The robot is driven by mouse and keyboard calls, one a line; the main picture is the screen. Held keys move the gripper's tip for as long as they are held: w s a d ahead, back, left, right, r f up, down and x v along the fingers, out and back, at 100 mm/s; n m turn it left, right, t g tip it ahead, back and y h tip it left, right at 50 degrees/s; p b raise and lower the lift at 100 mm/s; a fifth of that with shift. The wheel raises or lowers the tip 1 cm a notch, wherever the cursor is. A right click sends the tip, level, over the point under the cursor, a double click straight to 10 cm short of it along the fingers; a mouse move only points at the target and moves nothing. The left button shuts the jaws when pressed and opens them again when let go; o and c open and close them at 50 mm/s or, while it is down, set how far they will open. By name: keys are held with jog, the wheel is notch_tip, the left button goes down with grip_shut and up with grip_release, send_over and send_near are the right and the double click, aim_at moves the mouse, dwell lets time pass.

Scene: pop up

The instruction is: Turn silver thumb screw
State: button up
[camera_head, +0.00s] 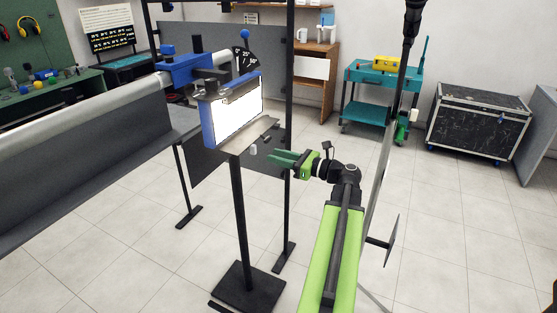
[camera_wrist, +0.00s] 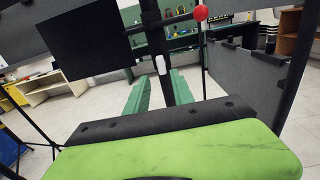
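A small silver-white cylinder, which looks like the silver thumb screw (camera_head: 253,149), sits just below the narrow shelf of the stand in the head view. In the wrist view the thumb screw (camera_wrist: 160,65) shows on a dark upright post, beyond the gap between my fingertips. My gripper (camera_head: 271,158) has two green fingers pointing left toward the screw, a little right of it and slightly lower in the picture. In the wrist view my gripper (camera_wrist: 160,77) is open, with a clear gap between the fingers. No contact with the screw shows.
The stand has a lit white panel in a blue frame (camera_head: 208,122), a narrow shelf (camera_head: 240,142) and a black post (camera_head: 241,210). A thin black upright (camera_head: 289,90) rises close by my gripper. A red ball (camera_wrist: 201,13) on a rod stands right of the screw.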

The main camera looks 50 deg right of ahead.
aim_at(252, 149)
jog(key=x, duration=0.7)
jog(key=shift+w, duration=0.25)
grip_shut()
jog(key=n, duration=1.7)
jog(key=shift+n, duration=0.3)
jog(key=shift+o, duration=1.2)
grip_release()
